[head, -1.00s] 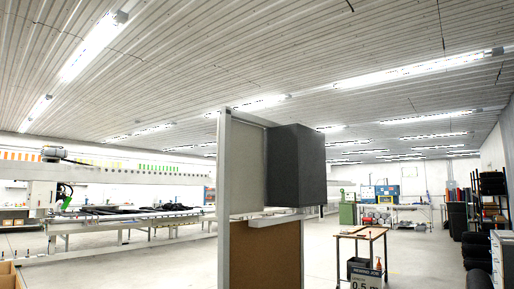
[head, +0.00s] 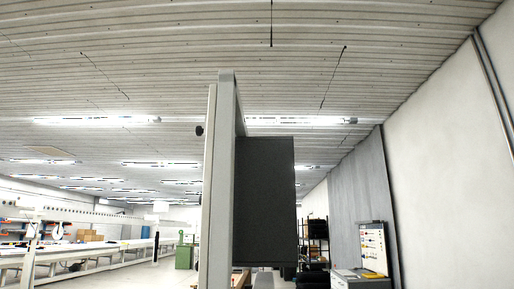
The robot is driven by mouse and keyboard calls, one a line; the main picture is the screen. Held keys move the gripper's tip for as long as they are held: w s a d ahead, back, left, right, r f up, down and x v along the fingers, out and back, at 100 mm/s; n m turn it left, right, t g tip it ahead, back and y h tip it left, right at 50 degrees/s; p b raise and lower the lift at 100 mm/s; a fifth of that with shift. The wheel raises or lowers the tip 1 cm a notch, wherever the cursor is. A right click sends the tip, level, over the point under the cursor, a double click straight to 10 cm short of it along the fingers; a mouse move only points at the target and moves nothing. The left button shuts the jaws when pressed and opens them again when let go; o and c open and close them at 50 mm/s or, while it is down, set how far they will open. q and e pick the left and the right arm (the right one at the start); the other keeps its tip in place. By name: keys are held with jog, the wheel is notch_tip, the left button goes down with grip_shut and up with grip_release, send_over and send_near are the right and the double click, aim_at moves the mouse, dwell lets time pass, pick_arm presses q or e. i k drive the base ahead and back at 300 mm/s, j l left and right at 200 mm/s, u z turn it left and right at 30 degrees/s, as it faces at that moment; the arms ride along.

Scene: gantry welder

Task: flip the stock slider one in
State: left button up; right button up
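A tall pale panel or post (head: 221,180) stands upright close in front of me, seen nearly edge-on in the head view. A dark grey box (head: 264,200) is fixed on its right side. A small dark round knob (head: 199,130) sticks out from the panel's left side. I cannot make out a stock slider for certain. Neither of my grippers is in view.
A long white gantry table (head: 80,254) runs along the left. A green machine (head: 184,256) stands behind the panel. At right are a dark shelf (head: 314,240), a cabinet (head: 358,280) with a tool board (head: 375,248), and a grey wall (head: 450,150).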

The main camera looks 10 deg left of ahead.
aim_at(199, 131)
jog(key=k+j+z, duration=0.1)
jog(key=j, duration=0.35)
jog(key=k+j, duration=0.1)
jog(key=j, duration=0.3)
jog(key=k+j+z, duration=0.15)
jog(key=j, duration=0.3)
jog(key=i+j+z, duration=0.1)
jog(key=j, duration=0.6)
jog(key=i+j, duration=0.1)
jog(key=j, duration=0.55)
jog(key=i+j+z, duration=0.15)
jog(key=j, duration=0.55)
jog(key=k, duration=0.1)
